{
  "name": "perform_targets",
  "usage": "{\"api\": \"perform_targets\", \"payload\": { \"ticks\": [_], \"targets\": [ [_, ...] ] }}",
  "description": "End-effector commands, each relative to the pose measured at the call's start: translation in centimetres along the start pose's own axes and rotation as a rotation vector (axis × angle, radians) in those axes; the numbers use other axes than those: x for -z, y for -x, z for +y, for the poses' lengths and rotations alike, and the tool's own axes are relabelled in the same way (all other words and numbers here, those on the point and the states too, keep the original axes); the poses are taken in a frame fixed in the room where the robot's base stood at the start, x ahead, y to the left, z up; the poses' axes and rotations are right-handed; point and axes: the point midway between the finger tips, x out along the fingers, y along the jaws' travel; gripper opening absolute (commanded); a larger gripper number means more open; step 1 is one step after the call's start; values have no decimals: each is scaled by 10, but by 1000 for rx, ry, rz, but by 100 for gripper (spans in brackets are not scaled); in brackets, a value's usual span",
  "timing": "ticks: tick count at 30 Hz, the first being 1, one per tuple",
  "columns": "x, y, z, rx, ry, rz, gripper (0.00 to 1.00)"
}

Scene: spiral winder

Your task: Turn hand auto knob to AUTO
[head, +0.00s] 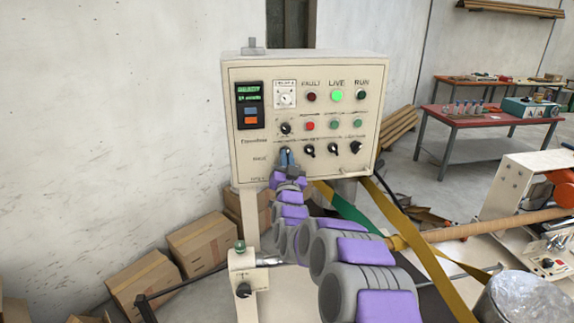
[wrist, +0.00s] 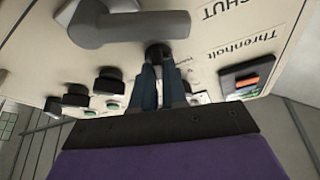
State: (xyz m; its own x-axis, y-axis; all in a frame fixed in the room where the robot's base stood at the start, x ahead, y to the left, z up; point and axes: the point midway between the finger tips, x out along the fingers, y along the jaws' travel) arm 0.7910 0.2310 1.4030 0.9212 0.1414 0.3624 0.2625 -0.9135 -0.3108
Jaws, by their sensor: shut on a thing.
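The cream control panel (head: 245,160) stands upright in the middle of the head view. My gripper (head: 287,155) is at the left end of its lower knob row, with the fingers at the panel face. In the wrist view, the blue fingertips of my gripper (wrist: 158,66) are closed around a black knob (wrist: 158,50). The fingers hide most of this knob, and I cannot read its position or a HAND/AUTO label. Other black knobs (head: 309,150) (wrist: 110,74) sit to the right in the head view and to the left in the wrist view.
A grey handle (wrist: 125,25) projects close to the fingertips. The green LIVE lamp (head: 336,96) is lit on the panel. Cardboard boxes (head: 197,243) stand at the left below. A yellow strap (head: 415,240) and a red workbench (head: 455,122) are at the right.

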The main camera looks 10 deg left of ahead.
Motion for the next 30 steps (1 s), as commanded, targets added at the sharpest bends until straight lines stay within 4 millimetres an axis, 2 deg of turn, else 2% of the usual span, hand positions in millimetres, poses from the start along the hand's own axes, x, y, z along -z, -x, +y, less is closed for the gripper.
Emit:
{"api": "perform_targets", "payload": {
  "ticks": [12, 30],
  "targets": [
    [-1, 0, -2, -94, -231, 0, 0],
    [-2, 0, -1, -120, -288, -4, 0]
  ]
}}
